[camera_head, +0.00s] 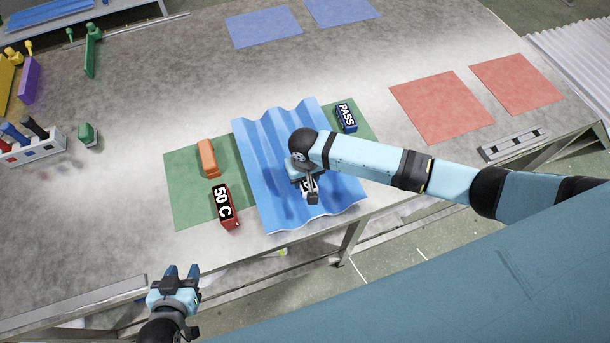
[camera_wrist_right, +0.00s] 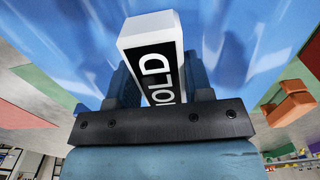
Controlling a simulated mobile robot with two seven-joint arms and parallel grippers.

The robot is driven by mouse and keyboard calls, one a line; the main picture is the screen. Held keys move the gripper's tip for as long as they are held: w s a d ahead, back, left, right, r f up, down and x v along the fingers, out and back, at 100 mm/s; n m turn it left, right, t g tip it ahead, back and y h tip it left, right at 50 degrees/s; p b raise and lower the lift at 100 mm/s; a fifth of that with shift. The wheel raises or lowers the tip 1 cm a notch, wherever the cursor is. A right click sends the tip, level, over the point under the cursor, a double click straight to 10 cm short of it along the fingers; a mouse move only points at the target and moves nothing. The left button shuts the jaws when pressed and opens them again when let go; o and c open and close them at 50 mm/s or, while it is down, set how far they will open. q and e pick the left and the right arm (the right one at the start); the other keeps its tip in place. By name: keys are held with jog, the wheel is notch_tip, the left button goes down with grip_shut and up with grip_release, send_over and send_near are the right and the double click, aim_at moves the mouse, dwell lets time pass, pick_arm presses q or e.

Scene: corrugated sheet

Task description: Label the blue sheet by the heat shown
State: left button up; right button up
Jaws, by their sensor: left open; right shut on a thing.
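The blue corrugated sheet (camera_head: 269,150) lies on a green mat (camera_head: 186,190) on the table. My right gripper (camera_head: 310,190) is over the sheet's front part, shut on a white block with a black face (camera_wrist_right: 152,60) lettered "HOLD", its first letter partly hidden. I cannot tell whether the block touches the sheet. A red block marked "50 C" (camera_head: 226,207) lies left of the sheet, with an orange block (camera_head: 207,158) behind it. A dark blue block marked "PASS" (camera_head: 346,117) is right of the sheet. My left gripper (camera_head: 182,271) is open and empty near the table's front edge.
Two red mats (camera_head: 441,106) and a grey slotted bar (camera_head: 514,144) are to the right. Two blue mats (camera_head: 264,27) are at the back. A white holder (camera_head: 34,149) with several coloured items stands at the left.

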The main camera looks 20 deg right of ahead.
jog(key=o, duration=1)
notch_tip(320, 180, up, 14)
jog(key=b, duration=0.1)
jog(key=shift+f, duration=0.15)
jog(key=s+a+f+n+t+y, duration=0.1)
jog(key=s+a+f+t+y, duration=0.35)
jog(key=s+f, duration=0.2)
jog(key=s+d+f+n+t+h, duration=0.1)
jog(key=s+d+f+t, duration=0.2)
jog(key=s+d+t, duration=0.3)
jog(key=s+d, duration=0.4)
jog(key=shift+f+n, duration=0.3)
